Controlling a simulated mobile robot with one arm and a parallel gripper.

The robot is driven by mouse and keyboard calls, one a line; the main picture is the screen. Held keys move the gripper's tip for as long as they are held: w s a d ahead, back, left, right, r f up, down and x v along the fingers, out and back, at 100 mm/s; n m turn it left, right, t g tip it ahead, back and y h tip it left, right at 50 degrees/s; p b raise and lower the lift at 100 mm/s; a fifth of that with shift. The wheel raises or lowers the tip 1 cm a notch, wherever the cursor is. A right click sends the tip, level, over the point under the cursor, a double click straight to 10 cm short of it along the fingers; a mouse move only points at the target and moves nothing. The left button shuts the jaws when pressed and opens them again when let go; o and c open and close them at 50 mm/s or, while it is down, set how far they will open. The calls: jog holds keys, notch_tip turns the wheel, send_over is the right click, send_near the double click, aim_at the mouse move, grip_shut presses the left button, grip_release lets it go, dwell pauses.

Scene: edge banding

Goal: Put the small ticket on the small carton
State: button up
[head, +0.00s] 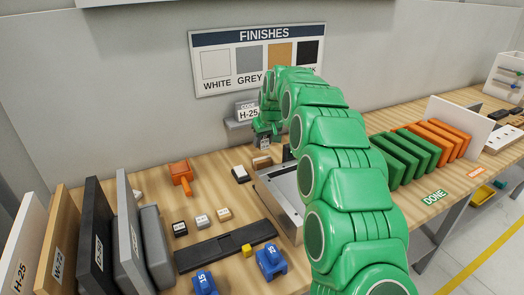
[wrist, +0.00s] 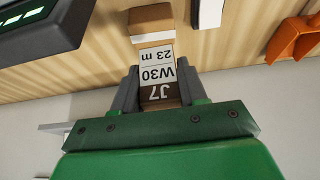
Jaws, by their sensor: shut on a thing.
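A small brown carton (wrist: 151,20) shows just beyond the ticket in the wrist view. It seems to be the brown-and-white block (head: 262,162) under my gripper in the head view. I cannot tell whether ticket and carton touch.
A white-topped dark block (head: 240,174) and an orange tool (head: 180,174) lie to the left. A grey metal plate (head: 279,190) is in front, partly behind my arm. Upright boards (head: 130,230) fill the left end.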

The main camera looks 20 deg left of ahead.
jog(key=shift+w+a+f, duration=0.35)
jog(key=shift+w+f, duration=0.3)
jog(key=shift+f, duration=0.25)
jog(key=shift+w+a+f, duration=0.35)
jog(key=shift+w+f, duration=0.25)
jog(key=shift+f, duration=1.7)
jog(key=shift+f, duration=0.1)
jog(key=o, duration=1)
jog(key=shift+v, duration=6.1)
jog(key=shift+d, duration=0.1)
